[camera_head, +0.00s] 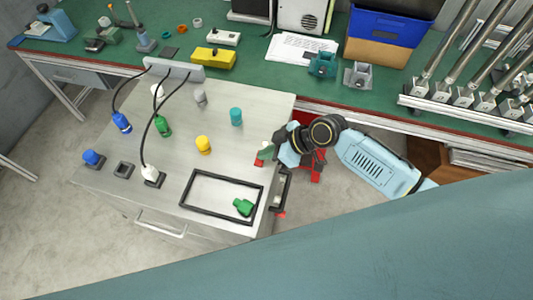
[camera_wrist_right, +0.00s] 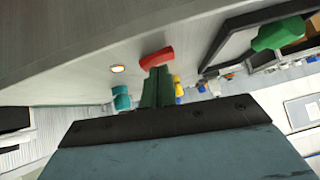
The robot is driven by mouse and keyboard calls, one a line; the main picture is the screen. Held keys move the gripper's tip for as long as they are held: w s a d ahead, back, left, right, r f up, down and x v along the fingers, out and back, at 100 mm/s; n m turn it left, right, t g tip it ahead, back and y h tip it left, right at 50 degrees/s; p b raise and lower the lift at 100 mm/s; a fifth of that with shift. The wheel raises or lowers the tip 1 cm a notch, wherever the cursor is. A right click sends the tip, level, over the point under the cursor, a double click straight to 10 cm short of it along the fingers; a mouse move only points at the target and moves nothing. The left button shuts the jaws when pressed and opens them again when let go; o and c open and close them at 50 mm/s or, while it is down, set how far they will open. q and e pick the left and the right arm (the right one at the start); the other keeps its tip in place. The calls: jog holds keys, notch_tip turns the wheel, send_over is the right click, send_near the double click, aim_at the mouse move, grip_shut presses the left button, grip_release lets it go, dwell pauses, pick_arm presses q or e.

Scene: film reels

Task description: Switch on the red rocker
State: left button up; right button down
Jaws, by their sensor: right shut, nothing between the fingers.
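The red rocker (camera_wrist_right: 157,58) shows in the right wrist view as a small red block on the pale grey surface of the cabinet. My right gripper (camera_wrist_right: 157,78) has its green fingers together, with the tips right at the rocker; they appear to touch it. In the head view my right gripper (camera_head: 265,152) is at the right edge of the grey cabinet top (camera_head: 255,110), where it hides most of the rocker. A small round light (camera_wrist_right: 117,68) beside the rocker glows warm white with an orange rim. My left gripper is not in view.
A cluttered green workbench (camera_head: 260,65) runs behind. Floor is clear at left.

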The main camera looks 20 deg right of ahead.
jog(key=shift+r, duration=0.1)
jog(key=r+p, duration=0.4)
jog(key=shift+s+a+r+p, duration=0.15)
jog(key=shift+s+r+p, duration=0.15)
jog(key=shift+s+p, duration=0.05)
jog(key=s+b+v, duration=0.1)
jog(key=v, duration=0.8)
jog(key=shift+s+a+b, duration=0.2)
jog(key=shift+s+b, duration=0.15)
jog(key=shift+s, duration=0.1)
jog(key=shift+f, duration=0.2)
